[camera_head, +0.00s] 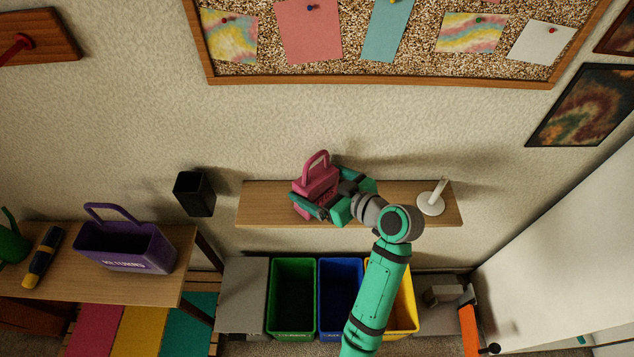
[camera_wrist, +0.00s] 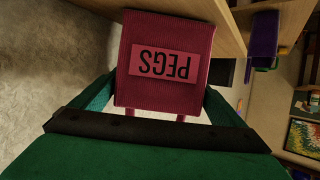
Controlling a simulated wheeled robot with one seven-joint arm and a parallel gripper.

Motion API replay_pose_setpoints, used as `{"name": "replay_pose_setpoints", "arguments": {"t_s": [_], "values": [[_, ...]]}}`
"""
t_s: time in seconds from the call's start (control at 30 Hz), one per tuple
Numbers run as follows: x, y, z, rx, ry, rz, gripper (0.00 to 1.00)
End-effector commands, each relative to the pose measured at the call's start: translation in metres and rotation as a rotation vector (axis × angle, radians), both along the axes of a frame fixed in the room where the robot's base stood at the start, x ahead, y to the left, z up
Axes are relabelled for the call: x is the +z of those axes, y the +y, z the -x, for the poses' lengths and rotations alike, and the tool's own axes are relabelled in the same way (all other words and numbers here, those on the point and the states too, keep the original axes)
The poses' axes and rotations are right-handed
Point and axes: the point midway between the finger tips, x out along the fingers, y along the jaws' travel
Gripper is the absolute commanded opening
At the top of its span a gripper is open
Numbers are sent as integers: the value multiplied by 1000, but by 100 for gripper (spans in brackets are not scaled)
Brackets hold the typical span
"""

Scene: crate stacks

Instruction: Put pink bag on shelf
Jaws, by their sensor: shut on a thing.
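The pink bag (camera_head: 316,183) has a looped handle and stands upright at the shelf, left of its middle. Its label reads "PEGS" and fills the middle of the wrist view (camera_wrist: 165,85), upside down there. My gripper (camera_head: 320,203) is shut on the bag, with a finger along each side. The wooden shelf (camera_head: 262,205) is fixed to the wall, and its edge also shows in the wrist view (camera_wrist: 225,22). The bag appears over or on the shelf; I cannot tell if its base touches the board.
A white holder (camera_head: 432,203) stands on the shelf's right end. A black bin (camera_head: 194,193) hangs on the wall to the left. A purple basket (camera_head: 125,245) sits on the left table. Green, blue and yellow bins stand below. The shelf's left end is clear.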

Motion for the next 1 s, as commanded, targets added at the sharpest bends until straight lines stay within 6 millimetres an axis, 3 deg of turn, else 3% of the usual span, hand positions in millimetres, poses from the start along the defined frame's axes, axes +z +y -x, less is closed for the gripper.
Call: {"name": "replay_pose_setpoints", "arguments": {"t_s": [0.23, 0.27, 0.67, 1.0], "values": [[-3, 0, 0, 1, 0, -2, 67], [-3, 0, 0, 0, 0, 0, 100], [4, -7, 5, -2, -2, -1, 100], [29, -49, 48, -2, -2, 1, 100]]}}
